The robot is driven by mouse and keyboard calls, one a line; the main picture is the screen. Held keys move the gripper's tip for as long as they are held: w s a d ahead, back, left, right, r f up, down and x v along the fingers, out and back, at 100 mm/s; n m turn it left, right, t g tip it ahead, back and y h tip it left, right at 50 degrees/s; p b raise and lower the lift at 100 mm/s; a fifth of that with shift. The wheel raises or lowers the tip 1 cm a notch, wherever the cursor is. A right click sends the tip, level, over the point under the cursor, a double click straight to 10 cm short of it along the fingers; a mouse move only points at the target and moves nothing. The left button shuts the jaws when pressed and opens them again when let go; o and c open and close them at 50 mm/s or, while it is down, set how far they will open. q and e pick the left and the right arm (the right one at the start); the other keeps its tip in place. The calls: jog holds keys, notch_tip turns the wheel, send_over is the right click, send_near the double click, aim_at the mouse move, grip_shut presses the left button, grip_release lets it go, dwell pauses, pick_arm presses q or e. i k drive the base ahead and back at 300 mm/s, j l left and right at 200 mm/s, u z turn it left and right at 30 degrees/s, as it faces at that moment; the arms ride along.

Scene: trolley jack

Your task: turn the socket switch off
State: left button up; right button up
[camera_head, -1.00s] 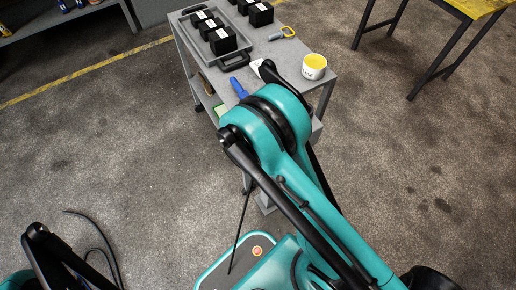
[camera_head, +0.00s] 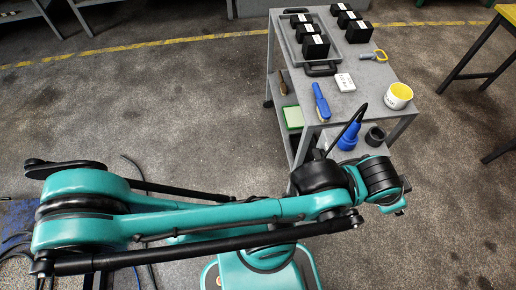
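A small white block with marks on top (camera_head: 344,82) lies on the grey trolley, near its front edge; it may be the socket switch, but its rocker is too small to read. A blue plug-like item (camera_head: 348,136) with a black cable stands lower, below the trolley top, partly behind my arm. My teal arm reaches across from the left and ends at a black wrist in front of the trolley. No gripper fingers show for either hand.
A yellow table (camera_head: 507,12) stands at right. Floor between is free.

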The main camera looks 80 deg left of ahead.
aim_at(318, 154)
jog(key=u, duration=1.85)
jog(key=l+u, duration=0.1)
jog(key=l, duration=0.25)
jog(key=k+l+u, duration=0.15)
jog(key=l, duration=0.2)
jog(key=k+l+u, duration=0.1)
jog(key=l, duration=0.25)
jog(key=k+l+u, duration=0.15)
jog(key=l, duration=0.2)
jog(key=i, duration=0.05)
